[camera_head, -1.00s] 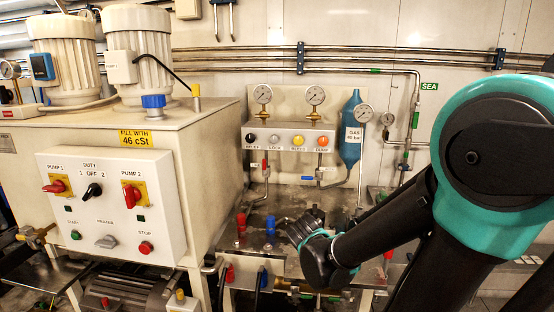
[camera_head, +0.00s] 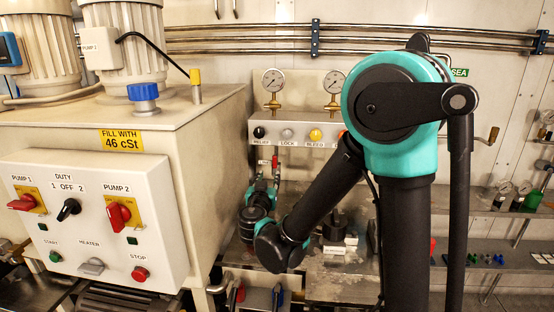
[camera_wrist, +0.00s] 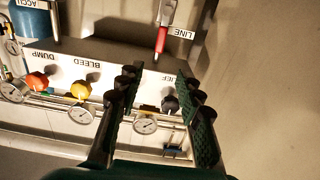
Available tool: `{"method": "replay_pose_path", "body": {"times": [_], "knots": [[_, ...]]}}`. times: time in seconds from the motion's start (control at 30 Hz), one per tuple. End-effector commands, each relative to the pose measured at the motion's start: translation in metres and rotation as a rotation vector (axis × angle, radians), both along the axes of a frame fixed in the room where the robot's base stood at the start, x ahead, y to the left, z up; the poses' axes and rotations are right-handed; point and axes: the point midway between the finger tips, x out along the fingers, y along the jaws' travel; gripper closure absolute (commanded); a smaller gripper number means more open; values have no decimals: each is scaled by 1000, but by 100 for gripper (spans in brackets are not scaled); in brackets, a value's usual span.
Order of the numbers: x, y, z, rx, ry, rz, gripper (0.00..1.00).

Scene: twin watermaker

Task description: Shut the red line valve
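The red line valve handle (camera_wrist: 162,38) hangs beside its LINE label (camera_wrist: 181,33) in the wrist view, where the scene looks upside down. The handle runs roughly up and down in that picture. In the head view it is a small red piece (camera_head: 275,161) below the gauge panel, just above my gripper (camera_head: 263,187). In the wrist view my gripper (camera_wrist: 158,76) is open, its two dark fingers apart with nothing between them. The handle lies ahead of the fingertips, between their directions, and seems apart from them. My arm hides part of the panel in the head view.
The gauge panel (camera_head: 297,132) carries several knobs, with gauges above. The white pump control box (camera_head: 100,235) and the tank (camera_head: 190,130) stand at the left. A blue bottle (camera_wrist: 20,22) shows at the wrist view's edge.

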Motion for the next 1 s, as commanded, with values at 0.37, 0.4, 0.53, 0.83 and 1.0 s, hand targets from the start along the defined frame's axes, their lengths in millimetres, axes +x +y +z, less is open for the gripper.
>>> {"method": "replay_pose_path", "body": {"times": [0.37, 0.4, 0.53, 0.83, 1.0], "knots": [[76, -5, 0, -1, 2, -5, 64], [83, -5, 0, -1, 2, -5, 64], [109, -6, 0, -1, 2, -5, 64], [148, -6, 0, -1, 2, -3, 64], [155, -7, 0, -1, 2, -3, 64]]}}
